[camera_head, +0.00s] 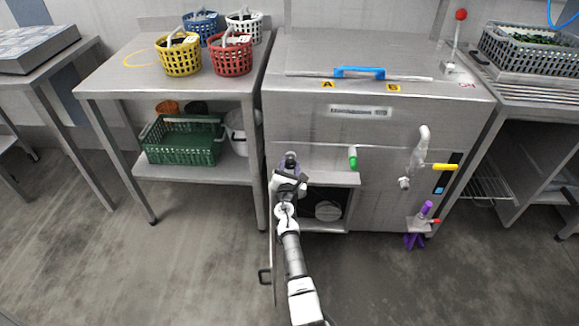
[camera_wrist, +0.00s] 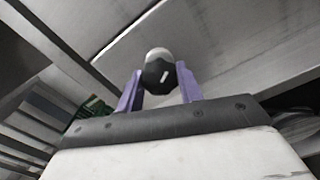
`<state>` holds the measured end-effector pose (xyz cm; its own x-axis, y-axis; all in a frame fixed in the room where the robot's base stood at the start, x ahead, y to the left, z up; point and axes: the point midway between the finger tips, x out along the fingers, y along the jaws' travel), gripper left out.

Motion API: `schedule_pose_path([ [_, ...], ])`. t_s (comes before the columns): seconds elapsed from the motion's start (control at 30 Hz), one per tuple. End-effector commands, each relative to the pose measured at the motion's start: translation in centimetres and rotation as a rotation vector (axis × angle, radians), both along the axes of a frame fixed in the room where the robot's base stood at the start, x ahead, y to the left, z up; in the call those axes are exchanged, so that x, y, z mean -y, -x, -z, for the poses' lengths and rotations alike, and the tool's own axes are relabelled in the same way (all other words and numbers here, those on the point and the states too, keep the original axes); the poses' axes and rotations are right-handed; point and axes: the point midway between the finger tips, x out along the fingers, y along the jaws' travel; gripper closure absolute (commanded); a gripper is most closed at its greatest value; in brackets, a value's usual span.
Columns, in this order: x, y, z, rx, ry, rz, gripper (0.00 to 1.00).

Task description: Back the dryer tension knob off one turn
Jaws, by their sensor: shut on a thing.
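The tension knob (camera_wrist: 160,74) is dark and many-sided with a white mark on its face and a pale part behind it. It sits between the two purple fingers of my gripper (camera_wrist: 160,88) in the wrist view, and the fingers are shut on it from both sides. In the head view my gripper (camera_head: 290,166) is at the left part of the steel machine (camera_head: 320,135), just above the open lower compartment. The knob (camera_head: 290,158) shows there only as a small dark shape, partly hidden by my gripper.
A round pale thing (camera_head: 327,210) is inside the compartment. A table (camera_head: 115,80) with baskets stands left.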

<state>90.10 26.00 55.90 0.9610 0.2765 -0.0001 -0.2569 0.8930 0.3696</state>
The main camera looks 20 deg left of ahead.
Motion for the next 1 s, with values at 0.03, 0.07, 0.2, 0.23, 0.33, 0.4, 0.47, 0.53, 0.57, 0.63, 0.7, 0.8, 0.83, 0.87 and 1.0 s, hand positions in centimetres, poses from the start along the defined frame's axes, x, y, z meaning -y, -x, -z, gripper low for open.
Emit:
schedule_pose_path([
  [0.03, 0.0, 0.1, 0.1, -0.001, 0.003, -0.001, 0.86],
  [0.07, 0.0, 0.1, 0.1, -0.001, 0.004, -0.001, 0.86],
  [0.2, 0.0, 0.1, 0.1, -0.001, 0.004, -0.001, 0.86],
  [0.23, 0.0, 0.1, 0.1, -0.001, 0.004, -0.001, 0.86],
  [0.33, 0.0, 0.1, 0.1, -0.001, 0.003, -0.001, 0.86],
  [0.4, 0.0, 0.1, 0.1, 0.000, 0.003, 0.000, 0.58],
  [0.47, 0.0, 0.0, 0.1, 0.000, 0.003, 0.000, 0.51],
  [0.53, 0.0, 0.0, 0.1, 0.000, 0.002, 0.000, 0.42],
  [0.57, 0.0, 0.0, 0.1, 0.000, 0.002, 0.000, 0.42],
  [0.63, 0.0, 0.0, 0.1, 0.000, 0.002, 0.000, 0.42],
  [0.7, 0.0, 0.0, 0.0, 0.001, 0.002, 0.000, 0.42],
  [0.8, 0.0, 0.1, 0.0, 0.001, 0.002, 0.000, 0.42],
  [0.83, 0.0, 0.1, 0.0, 0.001, 0.002, 0.000, 0.42],
  [0.87, 0.1, 0.2, 0.0, 0.001, 0.002, 0.000, 0.42],
  [1.0, 0.4, 1.3, 0.0, -0.002, 0.002, 0.000, 0.42],
])
